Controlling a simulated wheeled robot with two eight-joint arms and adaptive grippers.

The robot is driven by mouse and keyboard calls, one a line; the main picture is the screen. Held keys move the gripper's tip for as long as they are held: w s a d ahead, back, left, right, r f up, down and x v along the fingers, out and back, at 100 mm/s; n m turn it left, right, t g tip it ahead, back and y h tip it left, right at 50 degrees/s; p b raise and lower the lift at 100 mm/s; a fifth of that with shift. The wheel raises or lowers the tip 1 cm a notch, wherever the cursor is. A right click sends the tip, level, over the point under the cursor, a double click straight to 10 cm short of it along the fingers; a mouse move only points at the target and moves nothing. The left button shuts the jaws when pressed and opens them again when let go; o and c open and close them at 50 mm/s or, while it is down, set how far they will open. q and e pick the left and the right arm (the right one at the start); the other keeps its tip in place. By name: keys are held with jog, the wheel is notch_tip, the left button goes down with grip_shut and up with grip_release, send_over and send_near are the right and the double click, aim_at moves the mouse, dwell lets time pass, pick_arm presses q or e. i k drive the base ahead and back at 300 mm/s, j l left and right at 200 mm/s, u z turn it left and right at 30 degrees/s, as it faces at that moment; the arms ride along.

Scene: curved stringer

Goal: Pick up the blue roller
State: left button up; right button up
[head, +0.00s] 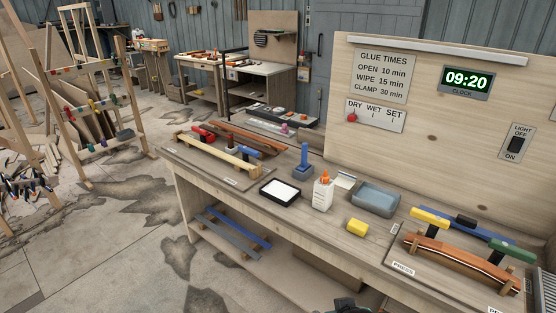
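A blue upright handle on a squat blue-grey base, which looks like the blue roller (304,160), stands on the workbench (235,199) behind the glue bottle. It is upright and nothing touches it from above. A black tray with a white pad (280,191) lies in front of it. A white glue bottle with an orange tip (323,194) stands to its right. Only a small dark part of mine shows at the bottom edge, right of centre, far from the roller. I cannot see any fingertips. My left gripper is not in view.
A grey-blue basin (376,199) and a yellow block (357,228) lie to the right. Clamped curved wood (460,262) fills the bench's right end. A clamped board (220,155) lies at the left end. A tall panel (440,120) rises behind the bench.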

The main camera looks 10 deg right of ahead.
aim_at(304, 166)
jog(key=i+u, duration=0.1)
jog(key=i, duration=1.55)
